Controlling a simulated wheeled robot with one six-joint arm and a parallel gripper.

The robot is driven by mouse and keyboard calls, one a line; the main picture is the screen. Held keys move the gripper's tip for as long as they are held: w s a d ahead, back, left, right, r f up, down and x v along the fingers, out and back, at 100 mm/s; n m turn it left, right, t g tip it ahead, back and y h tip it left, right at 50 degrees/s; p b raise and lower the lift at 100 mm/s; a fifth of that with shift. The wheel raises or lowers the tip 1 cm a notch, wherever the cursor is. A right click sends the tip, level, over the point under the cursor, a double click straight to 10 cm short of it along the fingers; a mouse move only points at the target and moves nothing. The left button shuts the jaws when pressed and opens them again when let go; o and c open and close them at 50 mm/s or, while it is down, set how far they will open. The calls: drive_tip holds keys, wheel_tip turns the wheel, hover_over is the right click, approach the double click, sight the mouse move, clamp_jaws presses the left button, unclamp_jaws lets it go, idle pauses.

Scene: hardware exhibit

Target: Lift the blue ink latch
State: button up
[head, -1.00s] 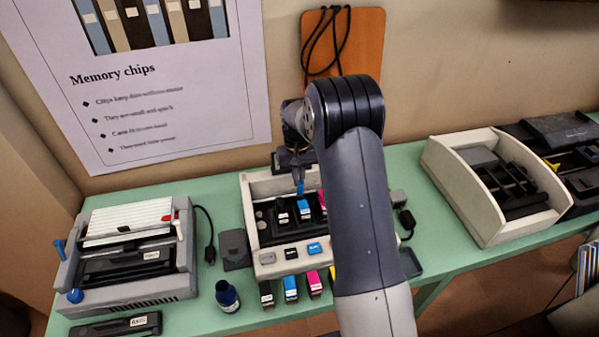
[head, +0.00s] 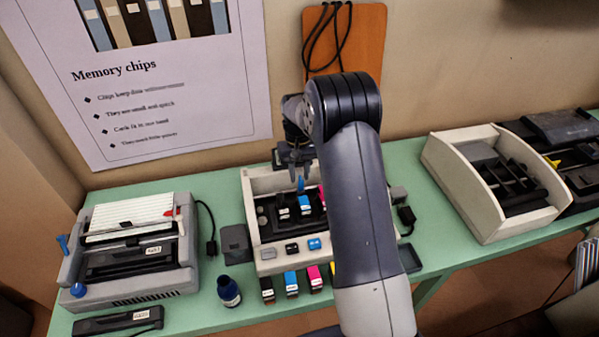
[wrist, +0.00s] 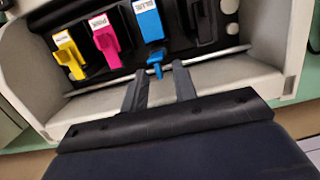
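The blue ink latch (wrist: 155,62) is a small bright blue tab at the lower end of the blue cartridge (wrist: 148,20) in the wrist view. It also shows in the head view as a small blue piece (head: 301,184) at the back of the printer. My gripper (wrist: 159,73) is open, its two dark fingers apart. The blue latch lies between and just beyond the fingertips, with a gap visible on each side. In the head view my gripper (head: 300,172) is over the printer's back edge, right at the latch.
The pink cartridge (wrist: 103,32), yellow cartridge (wrist: 67,50) and black cartridge (wrist: 203,20) sit beside the blue one. The printer's pale casing (head: 250,212) surrounds them. Loose cartridges and an ink bottle (head: 229,291) stand in front. A grey machine (head: 90,260) is at left.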

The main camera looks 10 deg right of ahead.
wheel_tip(320, 180, up, 11)
drive_tip(key=w+b, duration=0.1)
drive_tip(key=b, duration=0.1)
drive_tip(key=shift+w+f, duration=0.15)
drive_tip(key=shift+w, duration=0.15)
